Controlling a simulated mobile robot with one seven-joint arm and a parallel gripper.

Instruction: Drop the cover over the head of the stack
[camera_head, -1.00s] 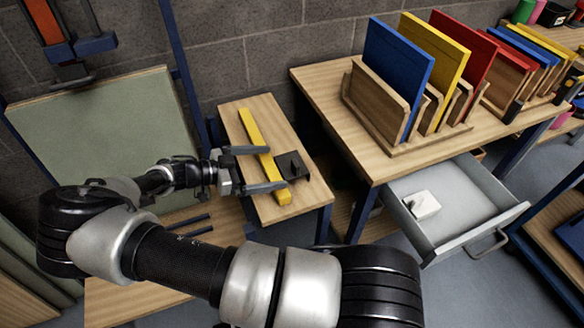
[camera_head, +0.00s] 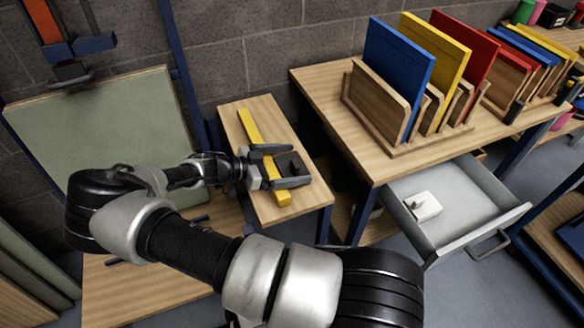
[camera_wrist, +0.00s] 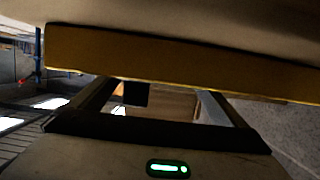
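My gripper (camera_head: 300,165) is over the small wooden table, its two fingers spread and pointing right. A small dark block (camera_head: 288,162) lies between the fingers; I cannot tell whether they touch it. A yellow bar (camera_head: 249,126) runs lengthwise along the table and passes by the fingers, which partly hide it. In the wrist view the yellow bar (camera_wrist: 180,62) spans the top, and a dark block (camera_wrist: 135,94) shows between the spread fingers. I cannot tell for certain which thing is the cover or which is the stack.
The small table (camera_head: 315,190) is otherwise mostly bare. A larger table (camera_head: 330,90) on the right bears a wooden rack (camera_head: 375,103) with blue, yellow and red panels. Its open drawer (camera_head: 470,205) holds a small white object (camera_head: 424,207). A greenish board (camera_head: 100,130) leans at left.

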